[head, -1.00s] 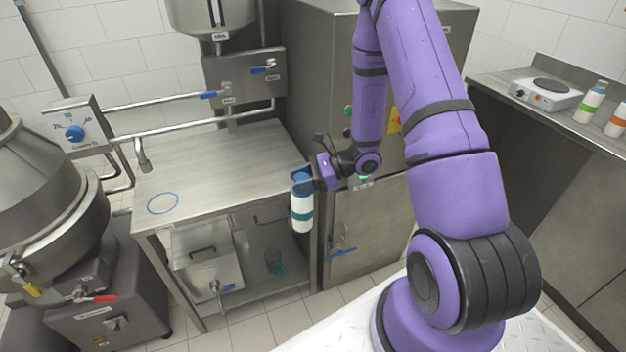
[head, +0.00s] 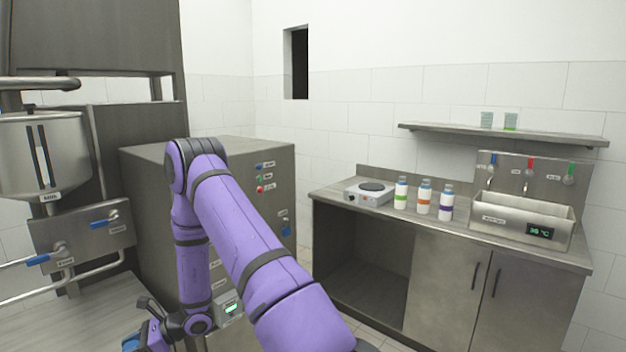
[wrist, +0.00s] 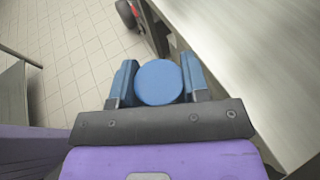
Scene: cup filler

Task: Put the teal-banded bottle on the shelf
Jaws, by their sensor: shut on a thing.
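My gripper (wrist: 159,74) is shut on a bottle, whose round blue cap (wrist: 158,84) sits between the two blue fingers in the wrist view. The teal band is hidden from above there. In the head view my gripper (head: 148,338) is at the lower left edge of the picture, and the bottle is mostly cut off. A grey wall shelf (head: 560,138) hangs at the right above the counter, far from my gripper. Two small glasses (head: 486,120) (head: 510,121) stand on it, one with green at its base.
Green-, orange- and purple-banded bottles (head: 401,194) (head: 424,198) (head: 446,204) stand on the counter (head: 385,221) between a hot plate (head: 368,193) and a sink (head: 522,226). A steel cabinet (head: 270,225) stands beside my arm. In the wrist view a steel table (wrist: 245,60) is close right of the bottle.

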